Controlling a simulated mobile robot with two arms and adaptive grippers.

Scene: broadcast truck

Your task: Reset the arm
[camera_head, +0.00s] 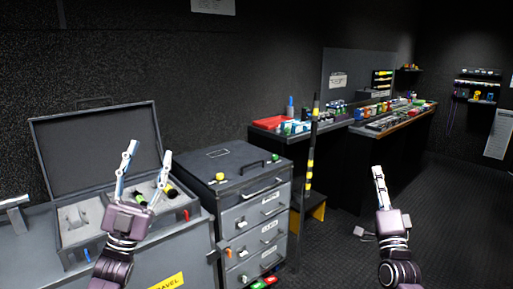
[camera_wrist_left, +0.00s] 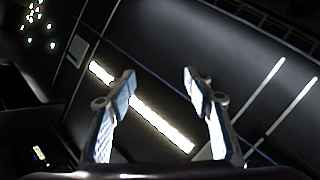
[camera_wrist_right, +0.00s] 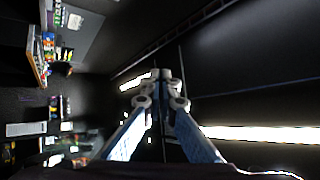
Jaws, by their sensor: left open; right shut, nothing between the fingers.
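My left gripper (camera_head: 147,167) is open and empty. In the head view it points up in front of the open case, with its two fingers apart. In the left wrist view its fingertips (camera_wrist_left: 158,82) are spread wide, with nothing between them. My right gripper (camera_head: 378,170) is shut and empty. In the head view it points up over the dark floor at the right. In the right wrist view its fingertips (camera_wrist_right: 161,88) are together.
An open grey case (camera_head: 107,121) stands on a grey cabinet behind my left gripper. A drawer unit (camera_head: 258,206) stands to its right. A black-and-yellow pole (camera_head: 309,165) rises beside it. A cluttered counter (camera_head: 384,124) runs along the back wall. The floor (camera_head: 455,215) at right looks clear.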

